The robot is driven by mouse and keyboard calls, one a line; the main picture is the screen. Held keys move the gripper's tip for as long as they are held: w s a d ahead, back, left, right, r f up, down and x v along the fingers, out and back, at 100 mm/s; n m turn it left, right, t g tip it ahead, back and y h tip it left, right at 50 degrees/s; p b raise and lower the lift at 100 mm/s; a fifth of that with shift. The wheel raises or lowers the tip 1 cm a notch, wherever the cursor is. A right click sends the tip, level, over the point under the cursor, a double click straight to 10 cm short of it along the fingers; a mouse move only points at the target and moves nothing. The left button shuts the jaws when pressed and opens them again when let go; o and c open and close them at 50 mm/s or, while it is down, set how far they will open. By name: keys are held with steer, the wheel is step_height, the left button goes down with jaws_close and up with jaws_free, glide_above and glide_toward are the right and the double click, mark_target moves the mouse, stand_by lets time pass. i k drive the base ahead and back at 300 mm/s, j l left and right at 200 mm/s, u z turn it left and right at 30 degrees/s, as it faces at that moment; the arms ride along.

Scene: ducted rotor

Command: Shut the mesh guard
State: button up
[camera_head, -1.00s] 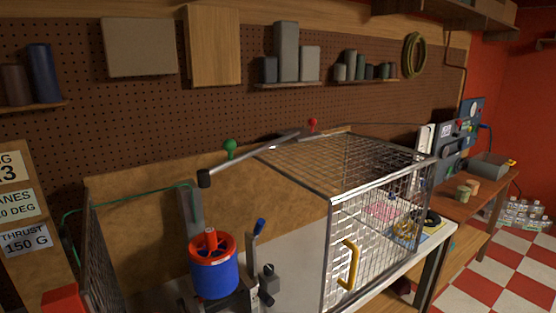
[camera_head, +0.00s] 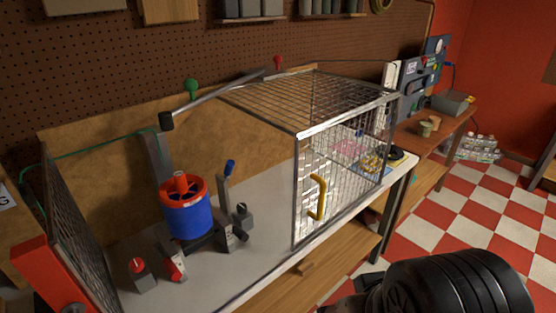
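The mesh guard (camera_head: 308,98) is a wire cage with a metal frame at the right part of the bench. A yellow handle (camera_head: 318,198) is on its front face. The blue ducted rotor (camera_head: 187,212) with a red rim stands to the left of the cage, uncovered. A black rounded part of my arm (camera_head: 446,284) shows at the bottom right, in front of the bench and apart from the handle. My gripper's fingers cannot be made out.
A metal bar with a black end (camera_head: 166,121) reaches above the rotor. A lever with a blue knob (camera_head: 229,168) and a red-knobbed box (camera_head: 138,272) stand near it.

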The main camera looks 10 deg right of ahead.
mark_target(312, 147)
steer(key=i+l, duration=0.75)
steer(key=l, duration=0.25)
steer(key=i+l, duration=0.4)
steer(key=l, duration=0.15)
steer(key=i+l, duration=0.75)
steer(key=l, duration=0.25)
steer(key=i+l+u, duration=0.1)
steer(key=i+l, duration=0.3)
steer(key=l, duration=0.1)
